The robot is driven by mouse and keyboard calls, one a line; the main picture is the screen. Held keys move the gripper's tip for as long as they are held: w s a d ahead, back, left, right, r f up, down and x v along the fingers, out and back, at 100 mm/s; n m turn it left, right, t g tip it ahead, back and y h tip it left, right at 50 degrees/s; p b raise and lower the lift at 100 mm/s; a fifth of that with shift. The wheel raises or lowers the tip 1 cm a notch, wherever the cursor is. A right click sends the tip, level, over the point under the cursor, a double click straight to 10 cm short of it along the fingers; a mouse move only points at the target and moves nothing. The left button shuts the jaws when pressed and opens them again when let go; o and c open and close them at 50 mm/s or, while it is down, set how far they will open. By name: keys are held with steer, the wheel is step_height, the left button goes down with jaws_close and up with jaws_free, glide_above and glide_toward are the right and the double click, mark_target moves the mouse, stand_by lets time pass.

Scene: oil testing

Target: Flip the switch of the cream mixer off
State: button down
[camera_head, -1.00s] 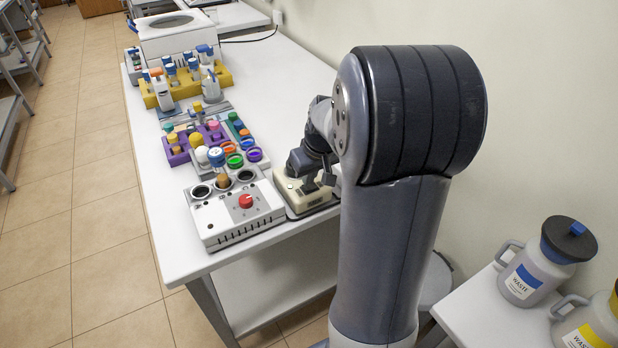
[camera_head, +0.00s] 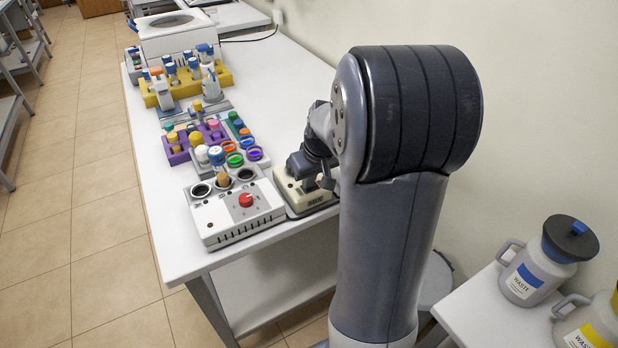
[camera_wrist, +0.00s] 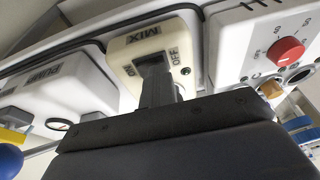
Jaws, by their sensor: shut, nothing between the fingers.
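The cream mixer (camera_head: 304,196) stands at the near right end of the white table, beside the white box with the red knob. In the wrist view its cream body (camera_wrist: 134,44) carries the labels MIX, ON and OFF. The dark switch (camera_wrist: 151,61) sits between ON and OFF, partly hidden by my fingers. My gripper (camera_wrist: 156,82) is shut and empty, with its tips at the switch; I cannot tell whether they touch it. In the head view my gripper (camera_head: 326,181) is low over the mixer, its tips hard to make out.
The white box (camera_head: 235,213) with a red knob (camera_head: 246,200) stands close to the mixer's left. A purple rack (camera_head: 177,157) and a yellow rack (camera_head: 151,99) with vials stand behind. A white device labelled PUMP (camera_wrist: 50,88) is close in the wrist view.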

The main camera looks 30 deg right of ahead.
mark_target(315, 185)
steer(key=shift+d, duration=0.75)
steer(key=shift+r+p, duration=0.35)
step_height(315, 185, up, 4)
steer(key=p, duration=0.2)
steer(key=shift+d+f+p, duration=0.1)
steer(key=shift+f+p, duration=0.1)
steer(key=shift+p, duration=0.2)
steer(key=v, duration=0.9)
steer(key=shift+d+r+b, duration=0.15)
steer(key=shift+r+b, duration=0.2)
steer(key=shift+b, duration=0.05)
steer(key=shift+s, duration=0.15)
